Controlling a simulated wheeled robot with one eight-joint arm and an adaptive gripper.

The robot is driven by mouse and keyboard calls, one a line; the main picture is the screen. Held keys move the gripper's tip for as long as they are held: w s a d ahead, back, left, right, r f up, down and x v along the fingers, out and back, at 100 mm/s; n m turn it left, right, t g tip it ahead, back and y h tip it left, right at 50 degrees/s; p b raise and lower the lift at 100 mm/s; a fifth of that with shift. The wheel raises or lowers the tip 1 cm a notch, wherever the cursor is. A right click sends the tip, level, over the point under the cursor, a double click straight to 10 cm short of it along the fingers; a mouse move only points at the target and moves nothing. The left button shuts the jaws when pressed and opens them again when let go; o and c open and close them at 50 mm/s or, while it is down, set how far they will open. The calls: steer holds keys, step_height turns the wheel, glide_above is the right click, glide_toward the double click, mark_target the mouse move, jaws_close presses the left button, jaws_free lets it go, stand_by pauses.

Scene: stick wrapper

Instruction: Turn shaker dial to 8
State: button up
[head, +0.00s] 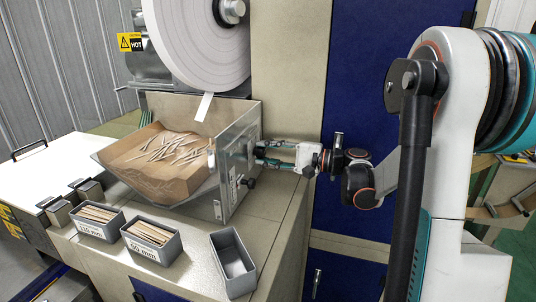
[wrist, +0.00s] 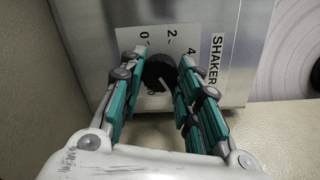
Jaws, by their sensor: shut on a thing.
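The shaker dial (wrist: 158,72) is a round black knob on a pale scale plate (wrist: 128,52) fixed to a metal panel. In the wrist view the marks 0, 2 and 4 show around its upper side, turned sideways, with the word SHAKER at the right. The lower marks are partly hidden by the dial and fingers. A pale mark seems to lie at the dial's lower edge; its exact setting cannot be read. My gripper (wrist: 157,84) is shut on the dial, one teal finger on each side. In the head view my gripper (head: 258,153) reaches the panel from the right.
The panel is the side of a metal hopper (head: 223,200) holding loose wooden sticks (head: 175,147). A black knob (head: 250,183) sits below my fingers. A paper roll (head: 195,45) is above.

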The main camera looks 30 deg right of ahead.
steer(key=shift+m, duration=0.6)
steer(key=o, duration=1.1)
steer(key=shift+c, duration=0.2)
